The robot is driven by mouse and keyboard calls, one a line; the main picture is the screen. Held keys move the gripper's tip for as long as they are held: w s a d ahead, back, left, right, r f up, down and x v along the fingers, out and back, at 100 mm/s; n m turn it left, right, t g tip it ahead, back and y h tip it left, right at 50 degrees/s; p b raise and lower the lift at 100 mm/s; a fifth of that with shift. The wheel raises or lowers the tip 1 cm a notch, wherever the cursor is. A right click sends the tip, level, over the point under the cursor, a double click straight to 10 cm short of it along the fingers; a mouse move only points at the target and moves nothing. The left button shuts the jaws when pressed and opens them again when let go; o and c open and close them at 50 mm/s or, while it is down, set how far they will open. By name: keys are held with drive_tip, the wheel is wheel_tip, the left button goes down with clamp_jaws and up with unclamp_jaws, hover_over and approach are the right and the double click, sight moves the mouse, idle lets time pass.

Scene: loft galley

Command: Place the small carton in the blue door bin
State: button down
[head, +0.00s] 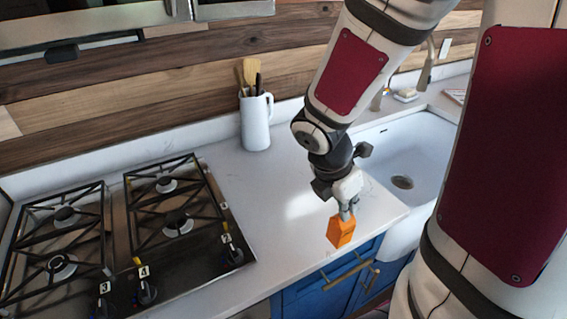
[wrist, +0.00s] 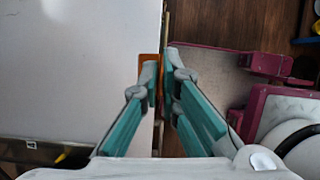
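The small carton (head: 341,230) is orange. It hangs from my gripper (head: 347,213), at the front edge of the white counter and in front of the blue cabinet. In the wrist view my gripper (wrist: 161,76) has its fingers close together, with an orange strip of the carton (wrist: 148,57) showing between and behind them. The fingers hide most of the carton there. I cannot make out a blue door bin in either view.
The white counter (head: 215,165) holds a black gas hob (head: 125,235) at left, a white jug with utensils (head: 256,122) at the back and a white sink (head: 405,160) at right. Below it are blue cabinet fronts (head: 315,295) with brass handles. Wooden floor (wrist: 220,25) shows in the wrist view.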

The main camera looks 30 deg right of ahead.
drive_tip(key=w+d+f, duration=0.2)
drive_tip(key=w, duration=0.5)
drive_tip(key=w+d+f, duration=0.2)
drive_tip(key=w+f, duration=0.1)
drive_tip(key=w, duration=0.4)
drive_tip(key=shift+w+d, duration=0.15)
drive_tip(key=shift+d, duration=0.1)
drive_tip(key=shift+f, duration=0.1)
drive_tip(key=c, duration=1.8)
unclamp_jaws()
